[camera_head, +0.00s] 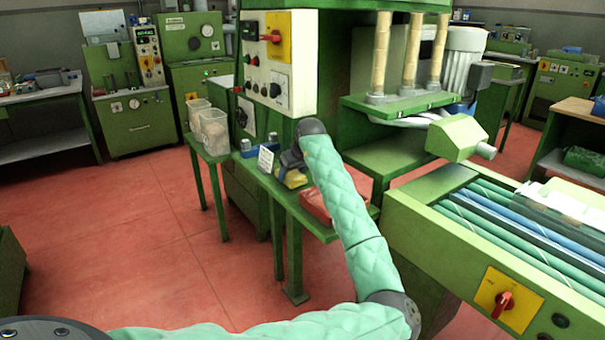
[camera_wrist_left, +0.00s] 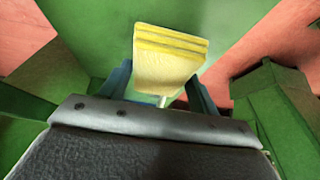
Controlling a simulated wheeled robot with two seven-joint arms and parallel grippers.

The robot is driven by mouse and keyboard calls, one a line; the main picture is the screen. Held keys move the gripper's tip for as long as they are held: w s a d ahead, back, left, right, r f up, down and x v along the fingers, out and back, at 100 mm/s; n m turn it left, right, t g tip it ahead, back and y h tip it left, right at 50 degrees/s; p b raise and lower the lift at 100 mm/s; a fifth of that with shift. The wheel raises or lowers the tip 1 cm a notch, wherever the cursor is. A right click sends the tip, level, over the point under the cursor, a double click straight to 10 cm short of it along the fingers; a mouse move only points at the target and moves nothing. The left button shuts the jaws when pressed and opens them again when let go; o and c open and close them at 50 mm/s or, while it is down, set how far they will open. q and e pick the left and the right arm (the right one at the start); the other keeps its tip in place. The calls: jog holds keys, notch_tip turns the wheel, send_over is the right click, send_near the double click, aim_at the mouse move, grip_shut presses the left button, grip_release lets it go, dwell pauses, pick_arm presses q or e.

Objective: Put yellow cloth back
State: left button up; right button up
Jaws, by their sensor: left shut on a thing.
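The yellow cloth (camera_head: 297,181) shows at the narrow green shelf on the machine's front, partly hidden by my left arm. In the left wrist view it is a folded, layered yellow cloth (camera_wrist_left: 170,58) between the two fingers. My left gripper (camera_head: 290,166) is dark, partly covered by its own wrist, and shut on the cloth. Its bluish fingers (camera_wrist_left: 160,98) stand on either side of the cloth. Whether the cloth touches the shelf is hard to tell. My right gripper is not in view.
A red folded cloth (camera_head: 318,205) lies on the green shelf (camera_head: 328,234), right of the yellow one. A white card (camera_head: 265,160), a blue item (camera_head: 247,147) and clear tubs (camera_head: 212,132) stand to the left. A green roller conveyor (camera_head: 450,262) is at right. Red floor is clear at left.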

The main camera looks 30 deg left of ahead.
pick_arm(q)
jog(key=shift+w+d, duration=0.3)
jog(key=shift+w, duration=0.45)
jog(key=shift+w+d+f, duration=0.25)
jog(key=shift+w+f, duration=0.05)
jog(key=shift+w, duration=0.3)
jog(key=shift+w+d+f, duration=0.25)
jog(key=shift+w, duration=0.3)
jog(key=shift+f, duration=0.2)
jog(key=o, duration=0.9)
jog(key=v, duration=1.2)
